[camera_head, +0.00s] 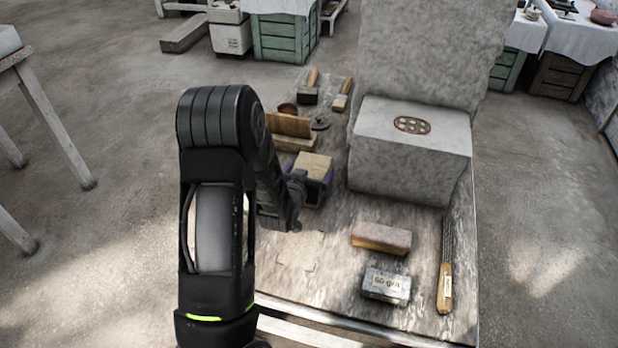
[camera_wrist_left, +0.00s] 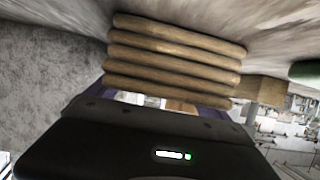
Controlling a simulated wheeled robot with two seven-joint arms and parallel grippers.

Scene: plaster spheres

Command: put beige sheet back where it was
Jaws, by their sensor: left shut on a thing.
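The beige sheet (camera_head: 314,165) looks like a folded, several-layered pad. My left gripper (camera_head: 314,182) is shut on it, with purple finger parts showing beside it, over the left side of the grey wooden table (camera_head: 335,285). In the left wrist view the sheet (camera_wrist_left: 175,52) shows as stacked, rounded brown layers beyond the gripper body, between the fingers. Its underside and any gap to the table are hidden. A pale rectangular patch with faint corner marks (camera_head: 299,250) lies on the table nearer the front, bare. My right gripper is not in view.
A large plaster block (camera_head: 410,155) stands right of the gripper. A brown-topped block (camera_head: 381,238), a "60 grit" block (camera_head: 386,285) and a wooden-handled rasp (camera_head: 445,287) lie at front right. A wooden rack (camera_head: 290,125) and small tools stand behind.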

